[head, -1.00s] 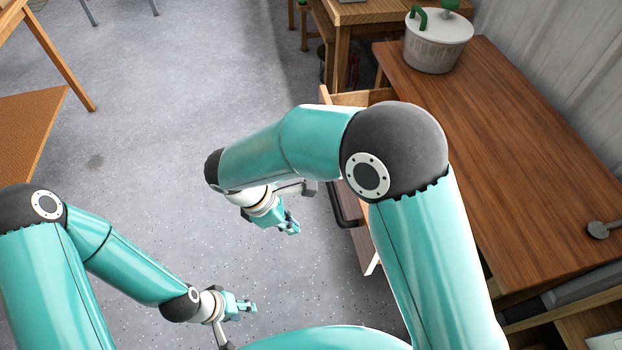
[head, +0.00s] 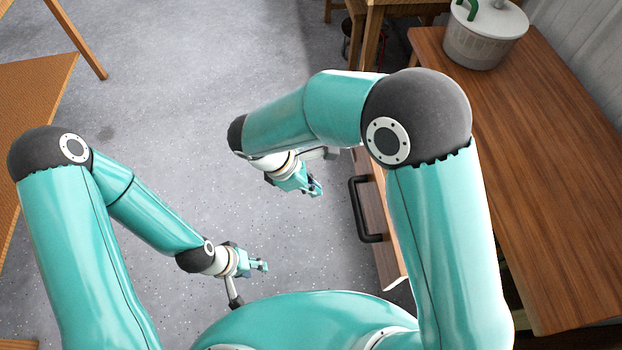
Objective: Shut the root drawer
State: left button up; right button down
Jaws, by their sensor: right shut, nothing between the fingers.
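The root drawer (head: 371,185) stands out from the left side of the brown wooden table (head: 560,170). Its wooden front carries a dark bar handle (head: 357,212) facing left. My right arm crosses over the drawer and hides most of its body. My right gripper (head: 316,188) is shut and empty, in the air left of the handle and apart from it. My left gripper (head: 262,265) is over the floor, further left and nearer to me, apart from the drawer. Its fingers are too small to tell whether they are open.
A white-lidded tub (head: 485,38) with a green handle stands at the table's far end. A wooden stand (head: 388,12) is beyond the table. An orange-brown surface (head: 30,110) is at the far left. The grey floor (head: 200,110) between is clear.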

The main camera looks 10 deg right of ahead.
pick_arm(q)
jog(key=shift+r, duration=0.2)
pick_arm(e)
jog(key=d+f, duration=0.4)
jog(key=d, duration=0.2)
jog(key=shift+d+f, duration=0.3)
jog(key=shift+f, duration=0.1)
jog(key=shift+w, duration=0.1)
